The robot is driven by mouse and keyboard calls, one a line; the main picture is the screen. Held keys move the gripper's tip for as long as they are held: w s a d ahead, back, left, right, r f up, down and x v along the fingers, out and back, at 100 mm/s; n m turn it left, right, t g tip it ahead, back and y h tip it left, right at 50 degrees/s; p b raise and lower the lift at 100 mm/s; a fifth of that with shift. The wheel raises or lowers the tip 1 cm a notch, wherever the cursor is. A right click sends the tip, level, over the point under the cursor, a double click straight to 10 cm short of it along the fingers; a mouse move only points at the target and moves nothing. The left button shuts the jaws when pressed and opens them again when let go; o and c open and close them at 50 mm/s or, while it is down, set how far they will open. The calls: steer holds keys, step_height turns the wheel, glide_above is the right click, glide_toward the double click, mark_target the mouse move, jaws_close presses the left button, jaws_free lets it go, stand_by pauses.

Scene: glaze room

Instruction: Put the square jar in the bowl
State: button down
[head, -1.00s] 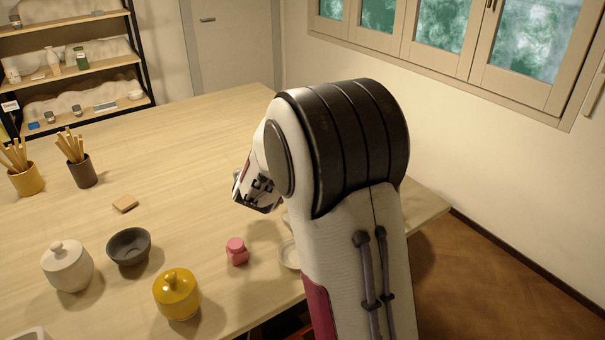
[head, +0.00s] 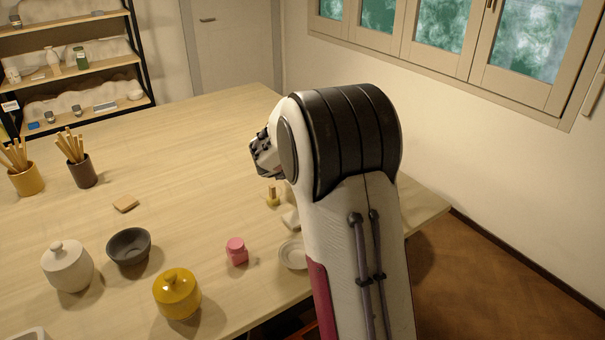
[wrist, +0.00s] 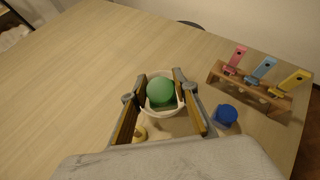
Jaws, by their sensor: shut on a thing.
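The small pink squarish jar (head: 237,251) stands lidded on the table in the head view, apart from my gripper. The dark grey bowl (head: 128,246) stands left of it, and its inside looks empty. In the wrist view my gripper (wrist: 161,84) is shut on a green round thing (wrist: 161,92) near the fingertips. A white round rim (wrist: 166,113) shows around and below the green thing; I cannot tell whether they touch. In the head view the fingers and the held thing are hidden behind my arm.
A white lidded jar (head: 67,267) and a yellow lidded jar (head: 177,294) flank the bowl. A white dish (head: 292,255) lies right of the pink jar. A small yellow thing (head: 272,196) stands behind. The wrist view shows a wooden rack (wrist: 250,88) and a blue thing (wrist: 226,114).

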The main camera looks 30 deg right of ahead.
steer(key=d+m+g+h, duration=0.1)
steer(key=d+m+g, duration=0.1)
steer(key=d, duration=0.3)
steer(key=shift+w+a+r+n+t+y, duration=0.3)
steer(key=shift+w+y, duration=0.15)
steer(key=shift+w, duration=0.15)
steer(key=shift+w+a+r+n+t+y, duration=0.15)
steer(key=shift+w+a+r+n+y, duration=0.2)
steer(key=shift+w, duration=0.25)
steer(key=shift+w+a+r+n+t+y, duration=0.15)
steer(key=shift+w+a+n+t+y, duration=0.1)
steer(key=shift+w+y, duration=0.3)
steer(key=shift+f, duration=0.15)
steer(key=shift+f, duration=2.8)
steer(key=shift+f, duration=0.15)
steer(key=shift+f, duration=1.95)
steer(key=shift+f, duration=0.15)
